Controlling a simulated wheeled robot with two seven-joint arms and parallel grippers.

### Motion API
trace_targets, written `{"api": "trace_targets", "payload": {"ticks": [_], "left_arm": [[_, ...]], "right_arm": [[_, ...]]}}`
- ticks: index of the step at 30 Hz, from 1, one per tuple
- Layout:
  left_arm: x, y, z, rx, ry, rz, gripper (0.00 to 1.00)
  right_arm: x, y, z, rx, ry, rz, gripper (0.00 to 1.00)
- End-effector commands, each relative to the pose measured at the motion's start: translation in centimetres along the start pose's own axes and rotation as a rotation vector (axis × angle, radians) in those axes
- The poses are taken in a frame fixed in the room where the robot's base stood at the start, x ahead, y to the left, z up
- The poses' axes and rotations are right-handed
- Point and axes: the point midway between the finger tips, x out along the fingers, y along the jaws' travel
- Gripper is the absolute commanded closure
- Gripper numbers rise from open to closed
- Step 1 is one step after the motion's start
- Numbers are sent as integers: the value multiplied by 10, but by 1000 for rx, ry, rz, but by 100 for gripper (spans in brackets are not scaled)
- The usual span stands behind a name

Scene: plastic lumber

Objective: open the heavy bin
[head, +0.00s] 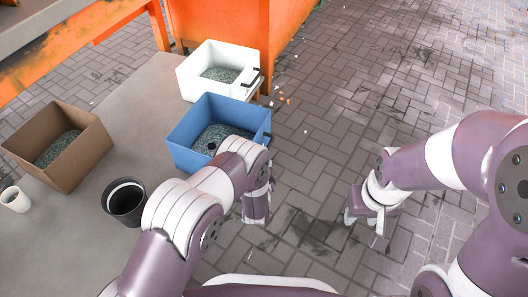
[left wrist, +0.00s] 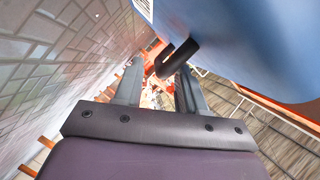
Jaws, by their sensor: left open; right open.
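Three open-topped bins holding grey-green granules stand on a grey surface in the head view: a white bin (head: 196,84), a blue bin (head: 188,155) and a brown bin (head: 88,160). I cannot tell by sight which is heavy. The white bin has a dark handle on its right face. My left gripper (left wrist: 158,72) is open beside the blue bin's right face, and my left forearm covers part of that bin. In the left wrist view, a black handle (left wrist: 178,58) on the blue wall (left wrist: 250,45) reaches between the fingertips, nearer the right finger. My right gripper (head: 367,214) is open and empty over the paving.
A black cup (head: 125,204) and a white cup (head: 15,199) stand on the grey surface (head: 135,110) at the left. Orange machinery (head: 222,22) rises behind the bins. The brick paving (head: 350,110) at the right is mostly clear, with small scattered scraps.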

Motion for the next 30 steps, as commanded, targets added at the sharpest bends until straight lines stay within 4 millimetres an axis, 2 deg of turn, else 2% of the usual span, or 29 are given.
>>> {"api": "trace_targets", "payload": {"ticks": [1,3,9,12,30], "left_arm": [[-16,-8,-6,4,0,5,60],[-37,-8,-6,4,-1,6,60],[-81,-4,-3,3,0,4,60],[-92,-2,-2,2,0,3,60],[-95,0,0,-8,0,1,60]], "right_arm": [[-20,0,-2,0,1,0,57],[-31,0,-4,0,1,0,57],[-51,0,-6,0,1,0,57],[-54,0,-7,0,1,0,57],[-53,0,-6,0,0,0,57]]}}
